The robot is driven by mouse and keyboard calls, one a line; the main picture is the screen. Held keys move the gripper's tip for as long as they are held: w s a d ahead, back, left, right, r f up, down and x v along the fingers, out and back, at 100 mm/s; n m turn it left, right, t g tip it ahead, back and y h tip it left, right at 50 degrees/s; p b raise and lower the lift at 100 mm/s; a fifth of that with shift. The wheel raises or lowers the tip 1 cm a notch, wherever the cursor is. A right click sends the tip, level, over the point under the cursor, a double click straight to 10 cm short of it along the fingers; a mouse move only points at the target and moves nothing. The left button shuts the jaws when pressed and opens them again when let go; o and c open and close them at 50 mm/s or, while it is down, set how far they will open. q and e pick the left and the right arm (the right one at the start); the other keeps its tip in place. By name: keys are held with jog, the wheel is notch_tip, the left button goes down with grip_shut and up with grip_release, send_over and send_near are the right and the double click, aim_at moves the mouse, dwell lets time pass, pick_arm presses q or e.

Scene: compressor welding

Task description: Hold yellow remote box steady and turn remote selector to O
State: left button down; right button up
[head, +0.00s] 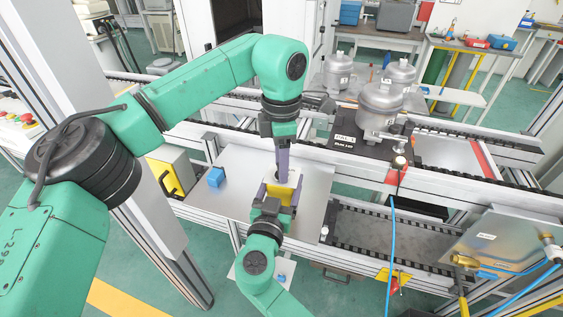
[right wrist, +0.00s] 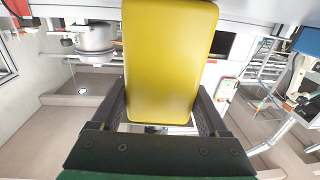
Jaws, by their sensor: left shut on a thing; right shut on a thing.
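The yellow remote box (head: 281,195) is held over the metal table in the middle of the head view. My right gripper (head: 280,203) comes from below, with one finger on each side of the box. In the right wrist view the plain yellow back of the box (right wrist: 170,60) stands between its two dark fingers. My left gripper (head: 282,179) points down from above, its narrow purple fingers closed at the top of the box, where the selector is. The selector and its markings are hidden by the fingers and too small to read.
A small blue block (head: 216,177) lies on the metal table (head: 235,200) left of the box. Grey compressors (head: 380,104) stand on the conveyor behind to the right. A blue hose (head: 390,240) hangs at the right. A yellow-fronted cabinet (head: 168,178) is at the left.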

pick_arm(q)
jog(key=shift+c, duration=1.6)
grip_release()
jog(key=shift+r, duration=0.1)
notch_tip(320, 180, up, 12)
pick_arm(e)
jog(key=o, duration=1.5)
jog(key=shift+o, duration=0.2)
jog(key=shift+s, duration=0.1)
